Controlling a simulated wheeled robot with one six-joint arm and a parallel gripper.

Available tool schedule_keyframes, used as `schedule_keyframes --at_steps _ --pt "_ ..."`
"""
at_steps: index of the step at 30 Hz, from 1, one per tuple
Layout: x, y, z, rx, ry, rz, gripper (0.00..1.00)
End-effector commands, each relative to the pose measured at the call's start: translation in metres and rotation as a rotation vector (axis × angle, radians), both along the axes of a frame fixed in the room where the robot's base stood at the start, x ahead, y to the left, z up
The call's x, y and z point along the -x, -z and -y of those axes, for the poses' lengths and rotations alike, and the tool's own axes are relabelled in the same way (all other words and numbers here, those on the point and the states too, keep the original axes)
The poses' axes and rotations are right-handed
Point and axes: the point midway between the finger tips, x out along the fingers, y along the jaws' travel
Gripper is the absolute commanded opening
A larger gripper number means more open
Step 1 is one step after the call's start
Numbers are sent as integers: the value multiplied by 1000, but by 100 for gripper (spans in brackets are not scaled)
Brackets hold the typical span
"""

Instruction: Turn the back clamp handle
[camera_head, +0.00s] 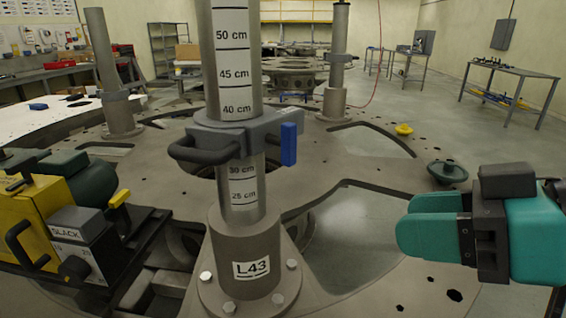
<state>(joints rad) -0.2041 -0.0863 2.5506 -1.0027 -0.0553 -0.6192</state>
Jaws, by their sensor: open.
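A grey clamp (232,135) sits around the near post (240,185), between the 30 and 40 cm marks. It has a dark loop grip on its left and an upright blue handle (288,144) on its right.
The round turret plate (385,272) has large cutouts and small holes. A green knob (447,171) and a yellow knob (403,129) stand on it. A yellow winch-like unit (38,210) stands at the left. The space between my gripper and the near post looks clear.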

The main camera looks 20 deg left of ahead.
Motion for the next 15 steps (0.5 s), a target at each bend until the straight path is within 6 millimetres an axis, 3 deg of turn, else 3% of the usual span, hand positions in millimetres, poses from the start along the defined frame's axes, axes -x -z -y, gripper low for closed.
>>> schedule_keyframes --at_steps 1,6,11,15 --pt "-9 5 -6 -87 9 65 45" --pt "-30 -18 -12 -283 77 232 45" --pt "-38 -31 -17 -332 102 273 45" --pt "-43 -34 -34 -330 99 270 45"
